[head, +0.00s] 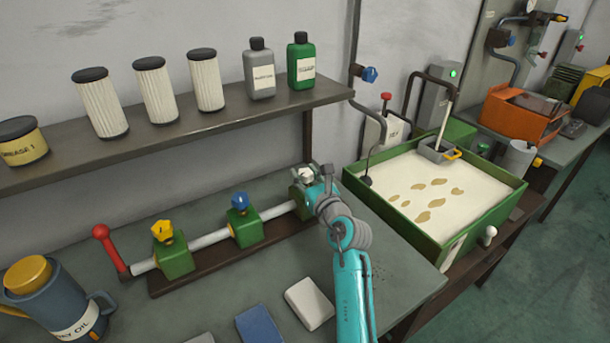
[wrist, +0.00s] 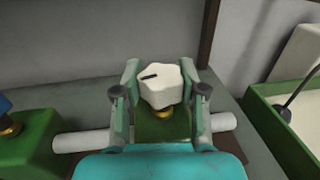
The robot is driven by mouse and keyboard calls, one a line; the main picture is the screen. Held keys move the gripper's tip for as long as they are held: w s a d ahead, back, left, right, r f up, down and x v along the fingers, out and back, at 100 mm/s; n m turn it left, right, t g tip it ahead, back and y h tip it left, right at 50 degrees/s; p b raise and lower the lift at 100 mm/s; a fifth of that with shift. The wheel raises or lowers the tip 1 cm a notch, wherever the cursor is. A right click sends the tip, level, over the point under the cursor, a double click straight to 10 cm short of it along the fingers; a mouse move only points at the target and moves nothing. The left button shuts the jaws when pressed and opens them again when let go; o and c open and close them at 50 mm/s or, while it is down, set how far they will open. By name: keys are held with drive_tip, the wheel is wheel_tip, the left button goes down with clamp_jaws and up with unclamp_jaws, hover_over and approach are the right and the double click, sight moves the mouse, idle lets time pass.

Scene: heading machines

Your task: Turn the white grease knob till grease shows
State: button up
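The white grease knob (wrist: 162,86) is a lobed cap with a dark mark on top, pointing left in the wrist view. It sits on a brass stem above the rightmost green block (wrist: 150,128) on a pale shaft. My gripper (wrist: 160,78) has one finger on each side of the knob, and both fingertips appear to touch it. In the head view the knob (head: 305,174) shows just past my gripper (head: 315,178). No grease shows around the block, though its lower part is hidden behind my gripper.
Blocks with a blue knob (head: 240,201) and a yellow knob (head: 163,231) stand left on the same shaft, with a red-balled lever (head: 101,232) at its end. A shelf (head: 200,125) with bottles and filters hangs above. A green tray (head: 435,234) stands right.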

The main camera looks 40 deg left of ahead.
drive_tip(key=shift+c, duration=1.2)
drive_tip(key=shift+n+g+y, duration=0.3)
drive_tip(key=shift+n+g, duration=0.1)
drive_tip(key=shift+g, duration=0.2)
drive_tip(key=n+g+y, duration=0.1)
drive_tip(key=n+g, duration=0.1)
drive_tip(key=g, duration=0.1)
drive_tip(key=n+g, duration=0.2)
drive_tip(key=g, duration=0.1)
drive_tip(key=shift+w+d+r+y, duration=0.1)
drive_tip(key=shift+w+y, duration=0.05)
drive_tip(key=shift+y, duration=0.25)
drive_tip(key=shift+n+g+h, duration=0.15)
drive_tip(key=shift+n+g, duration=0.9)
drive_tip(key=shift+g, duration=0.55)
drive_tip(key=shift+n+g+h, duration=0.15)
drive_tip(key=shift+n+g, duration=0.9)
drive_tip(key=shift+g, duration=0.85)
drive_tip(key=o, duration=1.2)
drive_tip(key=shift+c, duration=0.2)
